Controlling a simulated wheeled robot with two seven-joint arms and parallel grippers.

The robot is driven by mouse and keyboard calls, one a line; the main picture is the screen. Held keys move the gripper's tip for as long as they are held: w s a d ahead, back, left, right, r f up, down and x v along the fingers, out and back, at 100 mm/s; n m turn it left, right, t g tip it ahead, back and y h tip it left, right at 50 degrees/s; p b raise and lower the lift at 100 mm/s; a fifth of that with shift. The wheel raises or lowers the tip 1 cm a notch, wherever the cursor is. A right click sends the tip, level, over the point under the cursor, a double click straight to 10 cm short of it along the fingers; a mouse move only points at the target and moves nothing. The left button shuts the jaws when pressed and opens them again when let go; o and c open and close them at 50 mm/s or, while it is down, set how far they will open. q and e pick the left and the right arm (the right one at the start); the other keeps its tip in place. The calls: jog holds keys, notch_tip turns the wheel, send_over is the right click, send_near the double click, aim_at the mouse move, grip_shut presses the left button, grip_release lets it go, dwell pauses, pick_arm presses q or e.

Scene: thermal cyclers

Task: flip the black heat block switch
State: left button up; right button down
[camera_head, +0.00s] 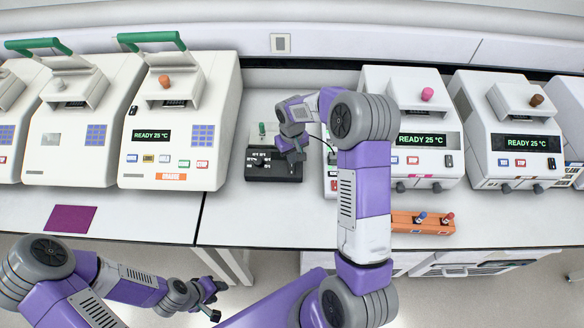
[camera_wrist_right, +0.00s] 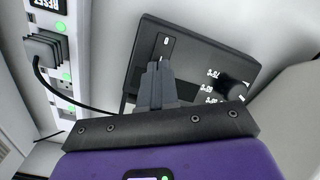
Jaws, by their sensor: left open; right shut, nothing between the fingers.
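The black heat block (camera_head: 262,174) sits on the bench left of the power strip. It has a dark knob (camera_wrist_right: 232,89) and white markings on its top. My left gripper (camera_head: 212,300) is open and empty, low in front of the bench.
A white power strip (camera_wrist_right: 57,15) with green lights, a plug and a black cable stands beside the block. White thermal cyclers (camera_head: 177,120) line both sides. An orange rack (camera_head: 408,225) and a purple mat (camera_head: 72,219) lie near the front. Bench in front of the block is clear.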

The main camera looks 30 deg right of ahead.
jog(key=shift+f+b, duration=0.75)
jog(key=shift+f, duration=0.2)
dwell(0.8)
jog(key=shift+r, duration=0.15)
jog(key=shift+r+p, duration=2.3)
jog(key=shift+r, duration=1.15)
